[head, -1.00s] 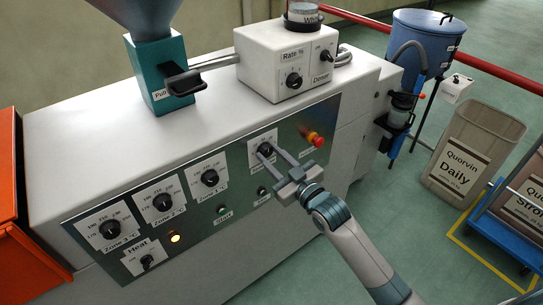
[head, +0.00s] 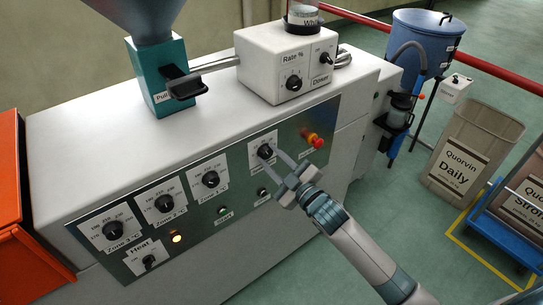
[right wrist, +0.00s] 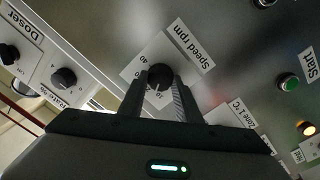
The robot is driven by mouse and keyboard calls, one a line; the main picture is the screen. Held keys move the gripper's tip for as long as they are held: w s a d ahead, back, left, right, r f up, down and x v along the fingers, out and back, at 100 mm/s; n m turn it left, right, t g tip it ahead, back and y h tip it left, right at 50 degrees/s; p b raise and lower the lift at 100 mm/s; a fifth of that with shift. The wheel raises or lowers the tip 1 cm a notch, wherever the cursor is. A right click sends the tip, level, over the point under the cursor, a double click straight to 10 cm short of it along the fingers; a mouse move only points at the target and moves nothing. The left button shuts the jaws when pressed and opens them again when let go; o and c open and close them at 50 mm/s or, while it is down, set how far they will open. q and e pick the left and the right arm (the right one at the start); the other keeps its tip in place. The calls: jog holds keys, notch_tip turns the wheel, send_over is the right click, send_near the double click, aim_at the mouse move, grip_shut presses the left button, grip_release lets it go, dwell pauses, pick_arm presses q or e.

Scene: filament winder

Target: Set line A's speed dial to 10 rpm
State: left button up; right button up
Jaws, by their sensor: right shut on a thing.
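The speed dial (head: 265,152) is a black round knob on a white plate on the machine's grey front panel. Its plate reads "Speed rpm" (right wrist: 194,48) in the right wrist view, with a few scale numbers showing. My right gripper (head: 268,154) has its two fingers on either side of this knob and is shut on it. In the right wrist view the knob (right wrist: 160,76) sits between the fingertips, which cover part of the scale. I cannot read the pointer's exact setting. My left gripper is not in view.
A red emergency button (head: 317,142) is just right of the dial. Zone dials (head: 211,179) and a green Start button (right wrist: 288,83) are on the same panel. The doser box (head: 285,65) stands on top of the machine.

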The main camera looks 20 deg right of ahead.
jog(key=shift+n, duration=1.1)
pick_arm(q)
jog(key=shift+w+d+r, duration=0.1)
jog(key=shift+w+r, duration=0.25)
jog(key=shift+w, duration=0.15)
pick_arm(e)
jog(key=shift+n, duration=0.6)
pick_arm(q)
jog(key=shift+p, duration=0.3)
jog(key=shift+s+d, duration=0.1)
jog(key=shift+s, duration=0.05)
pick_arm(e)
jog(key=o, duration=1.1)
jog(key=shift+c, duration=0.2)
